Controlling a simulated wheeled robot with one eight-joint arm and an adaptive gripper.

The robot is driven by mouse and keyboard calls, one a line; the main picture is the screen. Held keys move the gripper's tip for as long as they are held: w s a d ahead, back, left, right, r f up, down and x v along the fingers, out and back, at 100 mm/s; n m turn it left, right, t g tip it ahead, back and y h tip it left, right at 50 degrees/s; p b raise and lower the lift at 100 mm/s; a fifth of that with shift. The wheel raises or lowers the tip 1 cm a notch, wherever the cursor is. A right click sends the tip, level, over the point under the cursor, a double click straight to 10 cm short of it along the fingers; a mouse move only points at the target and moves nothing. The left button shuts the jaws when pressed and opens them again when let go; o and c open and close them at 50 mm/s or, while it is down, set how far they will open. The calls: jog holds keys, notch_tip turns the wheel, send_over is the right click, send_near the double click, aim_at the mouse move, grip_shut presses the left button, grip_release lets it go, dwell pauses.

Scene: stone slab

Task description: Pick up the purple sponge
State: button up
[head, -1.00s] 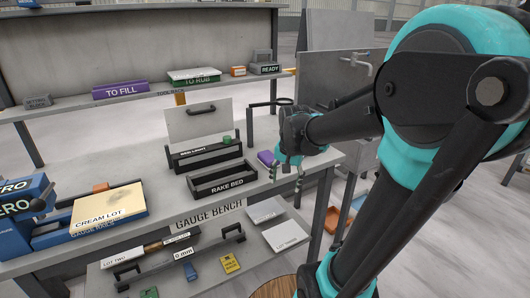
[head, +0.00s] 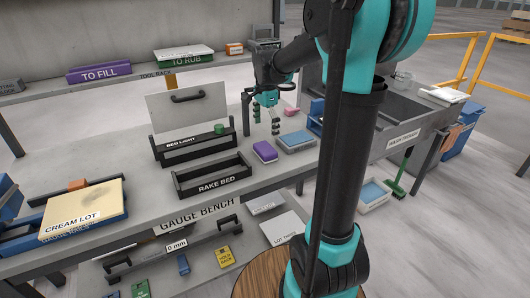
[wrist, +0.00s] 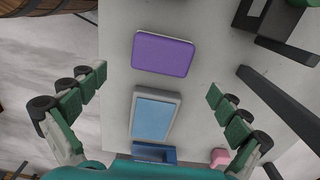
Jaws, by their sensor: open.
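The purple sponge (head: 265,151) lies flat on the grey bench, right of the rake bed tray, in the head view. In the wrist view the purple sponge (wrist: 163,54) sits near the top middle, beyond the fingertips. My gripper (head: 266,116) is above the back of the bench, behind the sponge and apart from it. In the wrist view my gripper (wrist: 155,85) has its green-padded fingers spread wide, with nothing between them touching.
A blue-topped grey block (head: 297,141) lies just right of the sponge. The black rake bed tray (head: 212,178) is to its left, with the bed light box (head: 193,150) behind. A pink item (head: 291,112) lies at the back. The bench front edge is near the sponge.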

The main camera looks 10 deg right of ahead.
aim_at(265, 147)
jog(key=shift+w+f, duration=0.2)
jog(key=shift+f, duration=4.15)
jog(key=c, duration=0.8)
